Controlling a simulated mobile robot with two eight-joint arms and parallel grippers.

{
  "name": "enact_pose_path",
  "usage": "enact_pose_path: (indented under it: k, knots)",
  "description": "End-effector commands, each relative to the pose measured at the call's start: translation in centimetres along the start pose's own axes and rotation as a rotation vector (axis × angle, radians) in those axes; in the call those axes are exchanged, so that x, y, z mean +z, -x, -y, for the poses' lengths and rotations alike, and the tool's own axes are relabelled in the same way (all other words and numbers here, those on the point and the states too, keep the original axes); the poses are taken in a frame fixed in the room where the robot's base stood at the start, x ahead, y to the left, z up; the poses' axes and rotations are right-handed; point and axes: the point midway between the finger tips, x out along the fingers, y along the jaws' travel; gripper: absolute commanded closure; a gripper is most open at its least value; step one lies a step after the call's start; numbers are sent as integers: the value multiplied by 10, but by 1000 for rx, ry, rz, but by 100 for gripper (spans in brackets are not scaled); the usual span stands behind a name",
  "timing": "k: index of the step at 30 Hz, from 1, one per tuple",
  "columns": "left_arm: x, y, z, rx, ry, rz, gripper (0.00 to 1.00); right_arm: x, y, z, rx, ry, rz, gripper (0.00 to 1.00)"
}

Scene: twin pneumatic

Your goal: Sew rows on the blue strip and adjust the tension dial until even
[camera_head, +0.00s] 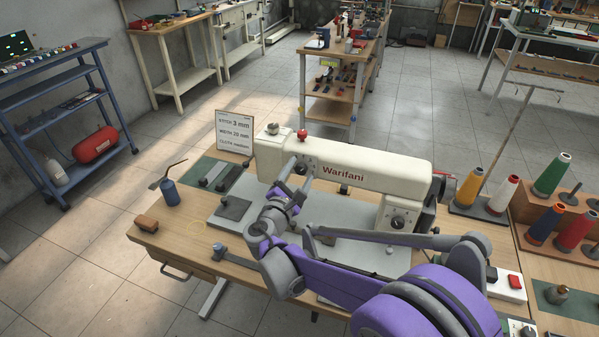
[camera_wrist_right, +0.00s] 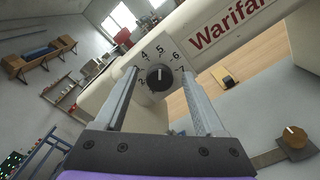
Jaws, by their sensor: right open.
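The cream sewing machine (camera_head: 345,175) marked Warifani stands on the bench. My right gripper (camera_head: 298,173) is at the left end of its body. In the right wrist view, the black tension dial (camera_wrist_right: 159,78) with a numbered face lies between the two open fingers of my right gripper (camera_wrist_right: 160,72). Both fingers appear apart from the knob. The knob's pale mark points roughly up, near the 5. I cannot make out the blue strip; my right arm covers part of the machine's bed. My left gripper is out of view.
A sign (camera_head: 234,132) reads 3 mm stitch and 20 mm width. A blue oil can (camera_head: 170,193) and a wooden block (camera_head: 147,223) stand at the bench's left. Thread cones (camera_head: 503,194) stand at the right. A red button (camera_head: 515,282) sits at the right front.

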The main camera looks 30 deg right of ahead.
Motion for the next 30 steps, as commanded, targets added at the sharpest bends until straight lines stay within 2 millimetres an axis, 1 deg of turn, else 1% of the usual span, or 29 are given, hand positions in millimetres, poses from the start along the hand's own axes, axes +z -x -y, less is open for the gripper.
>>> enact_pose_path:
  k: [3, 10, 11, 12, 14, 15, 17, 18, 22, 23, 30]
  knots:
    - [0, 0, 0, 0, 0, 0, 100, 0, -5, 0, 0, 0, 1, 29]
    - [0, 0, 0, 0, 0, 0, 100, 0, -5, 0, 0, -1, 0, 29]
    - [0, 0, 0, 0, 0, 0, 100, 0, -5, 0, 0, -1, 0, 32]
    - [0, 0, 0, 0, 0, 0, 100, 0, -5, 0, 0, -1, 0, 39]
    - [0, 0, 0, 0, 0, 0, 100, 0, -5, 0, 0, -1, 0, 50]
    - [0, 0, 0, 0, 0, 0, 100, 0, -5, 0, 0, -1, 0, 57]
    - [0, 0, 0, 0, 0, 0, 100, 0, -5, 0, 0, -1, 0, 68]
    - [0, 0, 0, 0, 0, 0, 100, 0, -5, 0, 0, -1, 0, 75]
    - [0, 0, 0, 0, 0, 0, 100, 0, -5, 0, 0, -1, 0, 99]
    - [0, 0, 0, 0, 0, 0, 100, 0, -5, 0, 0, -1, 0, 100]
    - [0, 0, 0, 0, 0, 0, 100, 0, -5, 0, 0, -12, 0, 100]
